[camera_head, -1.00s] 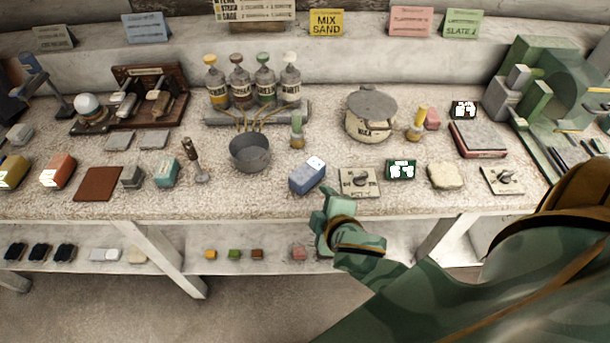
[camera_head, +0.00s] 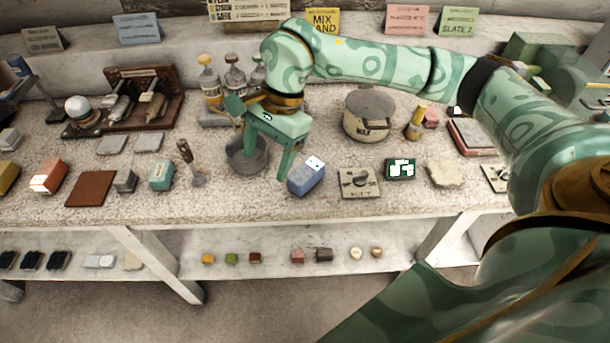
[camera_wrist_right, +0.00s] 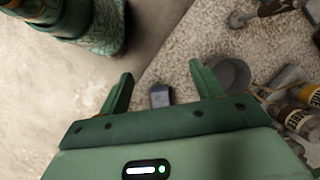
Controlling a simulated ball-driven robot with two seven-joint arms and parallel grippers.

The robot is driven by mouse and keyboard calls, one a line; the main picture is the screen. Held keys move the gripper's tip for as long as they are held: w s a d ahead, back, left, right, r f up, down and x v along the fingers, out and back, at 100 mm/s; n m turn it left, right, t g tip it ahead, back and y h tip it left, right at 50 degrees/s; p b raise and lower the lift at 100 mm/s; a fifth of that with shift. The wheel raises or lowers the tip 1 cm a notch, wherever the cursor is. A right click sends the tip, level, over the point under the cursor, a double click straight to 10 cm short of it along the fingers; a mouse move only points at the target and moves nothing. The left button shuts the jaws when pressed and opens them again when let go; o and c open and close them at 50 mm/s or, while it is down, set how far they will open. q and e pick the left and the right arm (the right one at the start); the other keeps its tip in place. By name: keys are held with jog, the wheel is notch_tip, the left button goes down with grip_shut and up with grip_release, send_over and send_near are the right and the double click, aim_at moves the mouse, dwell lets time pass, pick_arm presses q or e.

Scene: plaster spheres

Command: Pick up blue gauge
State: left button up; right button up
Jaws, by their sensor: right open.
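The blue gauge (camera_head: 306,178) is a small blue block with a white marked face at its top corner. It rests near the front edge of the bench in the head view. My right gripper (camera_head: 265,168) is open and empty, pointing down above the bench just left of the gauge, in front of the grey bowl. In the right wrist view the gauge (camera_wrist_right: 160,96) shows as a dark blue-grey block framed between the two spread fingers (camera_wrist_right: 161,76), apart from both. My left gripper is not in view.
A grey bowl (camera_head: 247,158) stands behind my right gripper. A switch plate (camera_head: 359,183) lies right of the gauge, then a green-framed display (camera_head: 400,169). A teal block (camera_head: 161,174) and upright handled tool (camera_head: 191,165) stand left. Bottles (camera_head: 211,85) are behind.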

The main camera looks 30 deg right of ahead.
jog(key=w+d+r+h, duration=0.1)
jog(key=d+r+h, duration=0.25)
jog(key=d, duration=0.55)
jog(key=m+b, duration=0.1)
jog(key=b, duration=0.2)
send_near(306, 171)
jog(key=f, duration=0.5)
jog(key=shift+s+a, duration=0.2)
jog(key=shift+a, duration=0.05)
jog(key=f, duration=0.1)
jog(key=f+b, duration=0.1)
jog(key=f, duration=0.1)
jog(key=f+b, duration=0.1)
jog(key=f, duration=0.1)
jog(key=shift+w+d+f, duration=0.1)
jog(key=shift+w+d, duration=0.05)
jog(key=shift+w, duration=0.1)
jog(key=shift+f, duration=0.3)
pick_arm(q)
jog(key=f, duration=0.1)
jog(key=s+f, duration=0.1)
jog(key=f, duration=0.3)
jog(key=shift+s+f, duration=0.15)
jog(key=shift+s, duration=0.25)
pick_arm(e)
jog(key=shift+r, duration=0.1)
jog(key=shift+f, duration=0.3)
jog(key=c, duration=1.3)
